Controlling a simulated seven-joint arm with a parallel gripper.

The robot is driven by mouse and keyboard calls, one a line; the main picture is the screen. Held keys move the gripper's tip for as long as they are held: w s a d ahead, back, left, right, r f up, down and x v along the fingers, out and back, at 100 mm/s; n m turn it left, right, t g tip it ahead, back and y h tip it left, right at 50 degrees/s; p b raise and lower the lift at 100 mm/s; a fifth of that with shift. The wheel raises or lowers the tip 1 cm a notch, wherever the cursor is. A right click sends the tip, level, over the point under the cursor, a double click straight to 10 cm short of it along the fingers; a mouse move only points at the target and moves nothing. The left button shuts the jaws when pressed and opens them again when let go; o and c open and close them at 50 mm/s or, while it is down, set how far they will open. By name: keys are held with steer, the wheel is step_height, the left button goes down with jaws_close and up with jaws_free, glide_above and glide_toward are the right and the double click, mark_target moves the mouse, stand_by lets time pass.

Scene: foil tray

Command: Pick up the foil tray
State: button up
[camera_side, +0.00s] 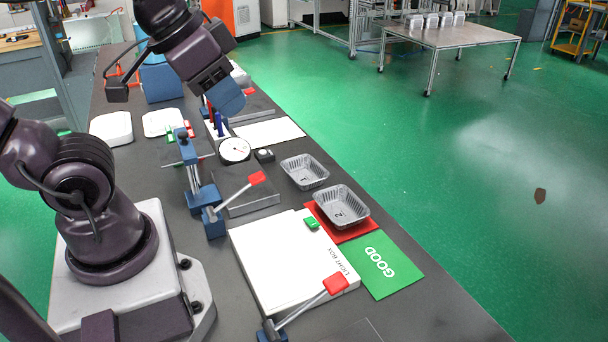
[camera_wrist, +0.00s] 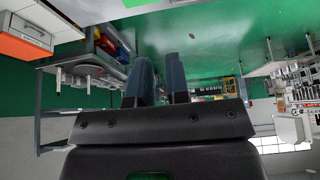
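Two silver foil trays stand on the dark bench in the side view. No foil tray can be made out in the wrist view.
A white light box (camera_side: 280,262), a green GOOD card (camera_side: 380,268) and red-handled clamps (camera_side: 256,179) lie near the trays. A dial gauge (camera_side: 235,150) stands below my gripper. The bench's right edge runs close beside the trays, with green floor beyond.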

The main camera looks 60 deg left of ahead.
steer(key=shift+f, duration=0.1)
steer(key=g+y, duration=0.4)
steer(key=g, duration=0.2)
glide_toward(314, 182)
steer(key=shift+n, duration=0.3)
steer(key=x, duration=0.4)
steer(key=shift+w+a+f, duration=0.2)
steer(key=shift+a+f, duration=0.1)
steer(key=shift+a, duration=0.1)
steer(key=shift+x, duration=3)
jaws_close()
